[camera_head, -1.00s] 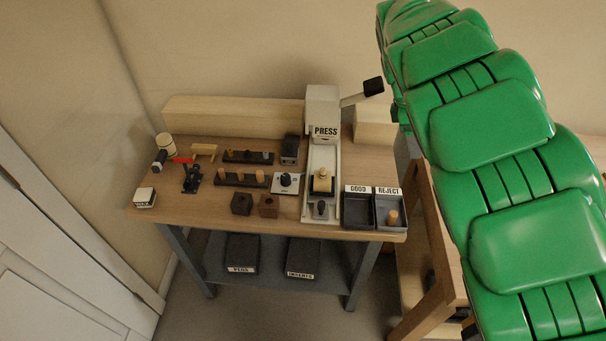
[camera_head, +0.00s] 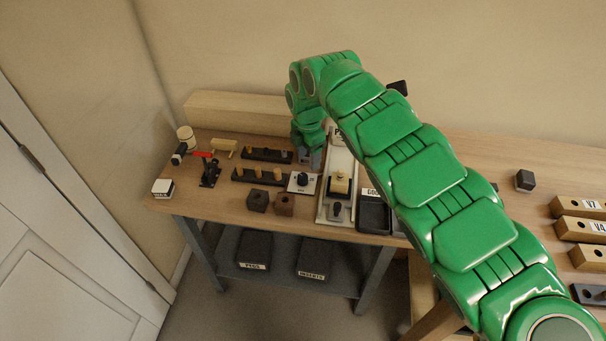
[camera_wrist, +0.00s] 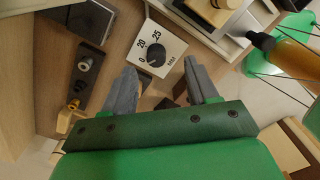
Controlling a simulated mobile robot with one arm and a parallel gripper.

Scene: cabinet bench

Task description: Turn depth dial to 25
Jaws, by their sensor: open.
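The depth dial is a black round knob (camera_wrist: 156,55) on a white square plate marked 0, 20, 25 and MM. In the head view the dial plate (camera_head: 296,189) lies on the bench left of the press. Its pointer setting is too small to tell surely. My gripper (camera_wrist: 160,66) is open and empty, its two grey fingers spread to either side below the knob in the wrist view, apart from it. In the head view my gripper (camera_head: 309,160) hangs just behind and above the dial, partly hidden by my green arm.
The press base (camera_head: 325,208) with a light block stands right of the dial. Peg racks (camera_head: 266,155) lie to the left, two small dark blocks (camera_head: 257,200) in front. My arm partly hides the press and the GOOD tray (camera_head: 373,215). Drilled wooden blocks (camera_head: 578,207) lie far right.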

